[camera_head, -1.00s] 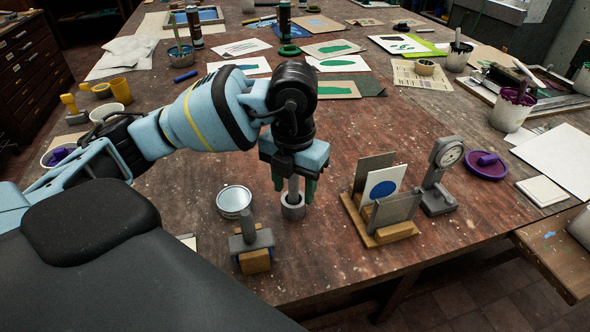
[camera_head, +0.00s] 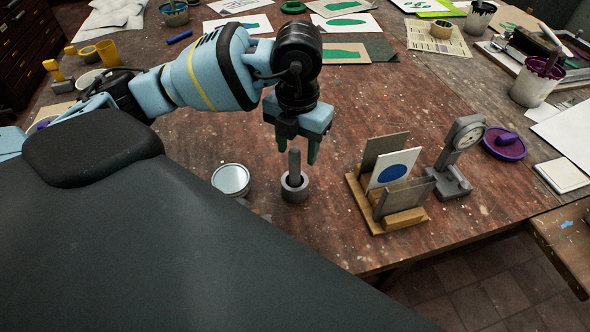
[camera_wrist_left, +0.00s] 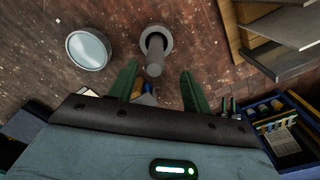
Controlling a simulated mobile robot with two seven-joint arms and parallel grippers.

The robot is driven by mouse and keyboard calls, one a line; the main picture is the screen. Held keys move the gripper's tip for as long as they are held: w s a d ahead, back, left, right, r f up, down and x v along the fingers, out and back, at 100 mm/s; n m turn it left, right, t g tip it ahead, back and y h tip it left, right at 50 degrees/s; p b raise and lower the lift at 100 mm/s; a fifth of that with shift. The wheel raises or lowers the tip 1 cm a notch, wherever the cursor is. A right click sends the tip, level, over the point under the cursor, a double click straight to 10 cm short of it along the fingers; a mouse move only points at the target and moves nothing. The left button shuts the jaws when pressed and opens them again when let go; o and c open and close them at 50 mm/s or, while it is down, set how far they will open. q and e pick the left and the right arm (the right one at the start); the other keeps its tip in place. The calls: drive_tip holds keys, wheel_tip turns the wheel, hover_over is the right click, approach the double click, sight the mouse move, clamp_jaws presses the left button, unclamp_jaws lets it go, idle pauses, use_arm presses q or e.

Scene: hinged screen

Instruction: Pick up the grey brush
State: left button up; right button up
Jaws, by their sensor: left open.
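The grey brush (camera_head: 294,168) stands upright in a small round grey holder (camera_head: 295,190) on the table. The brush also shows in the left wrist view (camera_wrist_left: 154,62), with its handle end towards the camera and the holder's ring (camera_wrist_left: 155,38) around its base. My left gripper (camera_head: 296,150) is open and empty, with its green fingers pointing down above the brush. In the left wrist view the fingers (camera_wrist_left: 160,82) are apart, and the brush lies beyond their tips, between them in the picture. My right gripper is not in view.
A round tin (camera_head: 231,180) stands just left of the holder. A wooden rack (camera_head: 408,222) with upright cards stands to the right, then a grey dial gauge (camera_head: 461,150) and a purple lid (camera_head: 503,146). The table between holder and rack is clear.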

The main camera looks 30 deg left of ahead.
sight(295, 161)
use_arm(q)
drive_tip(key=shift+w+a+f, duration=0.1)
drive_tip(key=shift+a+f, duration=0.05)
drive_tip(key=shift+f, duration=0.75)
drive_tip(key=shift+w+a+f, duration=0.1)
drive_tip(key=shift+a+f, duration=0.05)
drive_tip(key=shift+f, duration=0.75)
drive_tip(key=shift+a+f, duration=0.15)
drive_tip(key=shift+f, duration=0.75)
drive_tip(key=c, duration=1.1)
drive_tip(key=shift+o, duration=0.2)
drive_tip(key=shift+r, duration=0.15)
clamp_jaws()
wheel_tip(295, 161, up, 10)
drive_tip(key=shift+f, duration=0.1)
